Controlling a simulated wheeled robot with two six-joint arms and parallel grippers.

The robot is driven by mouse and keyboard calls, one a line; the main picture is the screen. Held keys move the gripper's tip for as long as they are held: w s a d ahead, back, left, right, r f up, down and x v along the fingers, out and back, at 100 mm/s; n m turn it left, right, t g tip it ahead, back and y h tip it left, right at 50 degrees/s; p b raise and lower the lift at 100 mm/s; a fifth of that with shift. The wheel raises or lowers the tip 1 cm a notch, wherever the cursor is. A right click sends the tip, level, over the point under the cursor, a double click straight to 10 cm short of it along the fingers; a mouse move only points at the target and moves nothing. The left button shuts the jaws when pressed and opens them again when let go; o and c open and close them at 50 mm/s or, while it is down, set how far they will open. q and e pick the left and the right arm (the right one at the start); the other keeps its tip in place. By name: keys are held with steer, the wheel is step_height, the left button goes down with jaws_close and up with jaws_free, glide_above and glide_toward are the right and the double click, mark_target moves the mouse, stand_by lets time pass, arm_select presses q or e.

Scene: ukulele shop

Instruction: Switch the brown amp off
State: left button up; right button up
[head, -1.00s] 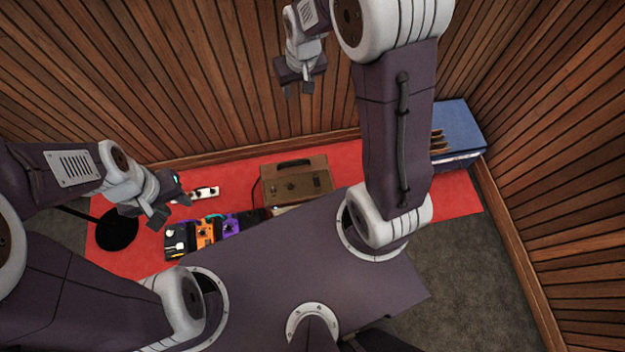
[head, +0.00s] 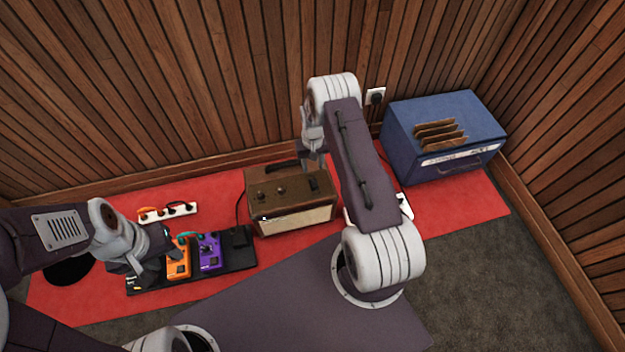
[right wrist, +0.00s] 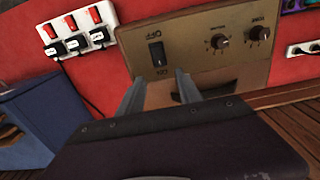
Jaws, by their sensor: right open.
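The brown amp (head: 285,187) stands upright on the red mat, with a cream front and knobs on its top panel. The right wrist view shows its tan panel (right wrist: 192,48) upside down, with a black rocker switch (right wrist: 158,54) beside an "OFF" label and two brown knobs. My right gripper (head: 313,158) is over the right rear part of the amp. In the right wrist view its open, empty fingers (right wrist: 160,88) point at the panel just short of the switch; contact is not clear. My left gripper (head: 148,268) hangs over the pedalboard, its jaws unclear.
A pedalboard (head: 238,258) with orange and purple pedals lies left of the brown amp. A power strip (head: 182,210) lies behind it. Another strip with red switches (right wrist: 75,35) shows in the right wrist view.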

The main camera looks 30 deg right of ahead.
mark_target(313, 179)
step_height(313, 179, down, 8)
steer(key=b, duration=0.3)
steer(key=shift+b, duration=0.35)
arm_select(q)
step_height(313, 179, down, 4)
steer(key=shift+f, duration=0.25)
arm_select(e)
steer(key=shift+r, duration=0.1)
